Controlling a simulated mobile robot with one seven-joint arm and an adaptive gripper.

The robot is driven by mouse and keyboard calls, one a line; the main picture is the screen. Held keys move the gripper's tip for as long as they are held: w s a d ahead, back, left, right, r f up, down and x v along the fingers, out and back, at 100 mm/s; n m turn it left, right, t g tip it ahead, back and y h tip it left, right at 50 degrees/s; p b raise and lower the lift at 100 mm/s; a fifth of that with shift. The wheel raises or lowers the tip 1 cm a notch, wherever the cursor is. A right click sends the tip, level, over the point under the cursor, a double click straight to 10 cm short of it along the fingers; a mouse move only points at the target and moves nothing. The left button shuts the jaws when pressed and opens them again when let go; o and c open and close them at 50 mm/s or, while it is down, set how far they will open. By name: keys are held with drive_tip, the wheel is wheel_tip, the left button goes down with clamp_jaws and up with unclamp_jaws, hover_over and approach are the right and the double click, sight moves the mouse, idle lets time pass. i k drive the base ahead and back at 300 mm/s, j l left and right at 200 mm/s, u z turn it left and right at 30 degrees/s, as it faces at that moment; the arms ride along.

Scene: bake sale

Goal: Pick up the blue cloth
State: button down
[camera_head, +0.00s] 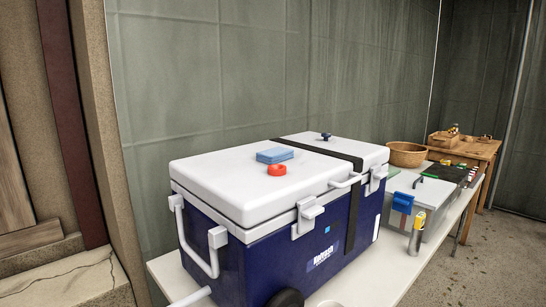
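A light blue, folded, flat-looking block that looks like the blue cloth (274,156) lies on the white lid (215,175) of a large cooler. The cooler (275,255) has a dark blue body and stands on a white table. My gripper is not in view.
A black strap (318,149) crosses the lid, with a small dark blue knob (326,136) near it. A wall (210,75) stands behind. To the right are a grey container (427,191), a yellow-topped cylinder (417,230), a woven bowl (407,154) and a wooden table (468,149).

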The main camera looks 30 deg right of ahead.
sight(275, 155)
drive_tip(key=l+z, duration=0.15)
drive_tip(key=z, duration=1.65)
drive_tip(key=i+j+z, duration=0.15)
drive_tip(key=i, duration=0.4)
drive_tip(key=j, duration=0.2)
